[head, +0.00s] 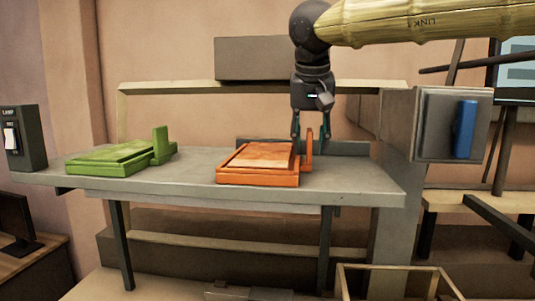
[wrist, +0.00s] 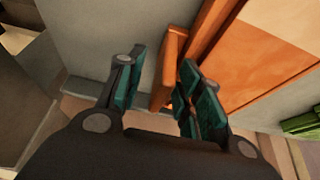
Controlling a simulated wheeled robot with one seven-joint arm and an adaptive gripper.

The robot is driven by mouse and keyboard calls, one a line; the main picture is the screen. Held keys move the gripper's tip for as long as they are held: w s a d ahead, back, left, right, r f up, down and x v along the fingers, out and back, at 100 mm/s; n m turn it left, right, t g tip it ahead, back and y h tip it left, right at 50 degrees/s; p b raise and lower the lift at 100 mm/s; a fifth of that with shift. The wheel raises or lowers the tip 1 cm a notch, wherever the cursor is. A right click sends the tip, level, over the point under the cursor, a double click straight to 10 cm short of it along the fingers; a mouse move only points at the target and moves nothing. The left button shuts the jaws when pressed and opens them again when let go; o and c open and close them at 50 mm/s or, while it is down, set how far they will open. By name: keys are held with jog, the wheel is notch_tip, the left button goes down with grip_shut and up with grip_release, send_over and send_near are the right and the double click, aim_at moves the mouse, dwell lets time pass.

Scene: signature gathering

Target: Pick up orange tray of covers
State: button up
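The orange tray (head: 258,178) lies flat on the grey table, with an upright handle (head: 309,150) at its right end. In the wrist view the tray (wrist: 232,45) is at the upper right and its handle (wrist: 172,62) shows between my fingers. My gripper (head: 311,140) points down at the tray's right end with its fingers apart. In the wrist view my gripper (wrist: 160,78) is open, one teal finger on each side of the handle. The right finger is close to the handle; I cannot tell whether it touches.
A green tray (head: 110,158) with its own upright handle sits left on the grey table (head: 195,180); bare tabletop separates the trays. A grey post with a blue-handled box (head: 432,125) stands right of the table. A lamp switch box (head: 27,137) is at the left end.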

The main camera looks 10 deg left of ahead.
jog(key=shift+w+f, duration=0.25)
jog(key=shift+w, duration=0.05)
jog(key=shift+s+r, duration=0.1)
jog(key=shift+s, duration=0.15)
jog(key=shift+s+r, duration=0.1)
jog(key=shift+s, duration=0.05)
jog(key=shift+c, duration=1.4)
jog(key=c, duration=0.3)
jog(key=shift+w, duration=0.2)
grip_shut()
